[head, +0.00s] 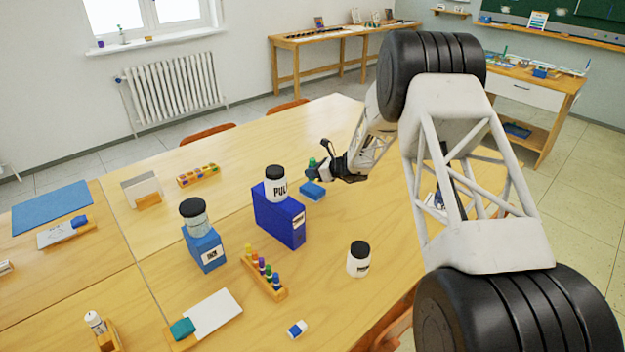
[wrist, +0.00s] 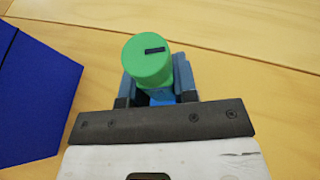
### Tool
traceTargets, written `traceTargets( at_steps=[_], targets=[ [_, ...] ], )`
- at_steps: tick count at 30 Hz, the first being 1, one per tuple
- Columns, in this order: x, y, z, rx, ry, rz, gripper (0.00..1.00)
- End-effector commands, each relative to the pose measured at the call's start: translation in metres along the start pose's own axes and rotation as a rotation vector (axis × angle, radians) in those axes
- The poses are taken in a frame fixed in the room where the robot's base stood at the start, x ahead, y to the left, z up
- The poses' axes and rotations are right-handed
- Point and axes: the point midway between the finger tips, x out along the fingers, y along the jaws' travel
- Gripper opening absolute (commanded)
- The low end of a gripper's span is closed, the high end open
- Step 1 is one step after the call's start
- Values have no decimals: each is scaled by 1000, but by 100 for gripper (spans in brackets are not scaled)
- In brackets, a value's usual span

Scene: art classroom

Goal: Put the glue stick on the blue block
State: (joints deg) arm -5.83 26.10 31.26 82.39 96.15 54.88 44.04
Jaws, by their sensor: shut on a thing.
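The glue stick, a green cylinder (head: 312,162), is upright between the fingers of my gripper (head: 320,172). My gripper is shut on it. In the wrist view its round green top (wrist: 147,61) with a small dark mark shows between the fingers (wrist: 158,85). A small blue block (head: 312,192) lies on the table directly below the glue stick in the head view. The fingers hide the stick's lower part, and I cannot tell whether it touches the block. A bit of lighter blue (wrist: 160,97) shows beneath the green top.
A larger dark blue box (head: 280,218) with a black-lidded jar (head: 275,184) on it stands left of my gripper; its side (wrist: 35,95) shows in the wrist view. Another blue box (head: 206,250) bears a jar. A white jar (head: 359,259) stands nearer. The table right of the block is clear.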

Motion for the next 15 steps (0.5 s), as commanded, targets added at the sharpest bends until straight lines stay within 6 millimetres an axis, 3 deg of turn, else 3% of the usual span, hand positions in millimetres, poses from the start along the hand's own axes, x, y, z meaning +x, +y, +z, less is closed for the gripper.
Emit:
traceTargets(
  at_steps=[8,15],
  targets=[
    [1,0,-4,1,0,0,4],
    [10,0,-26,1,1,1,4]
  ],
)
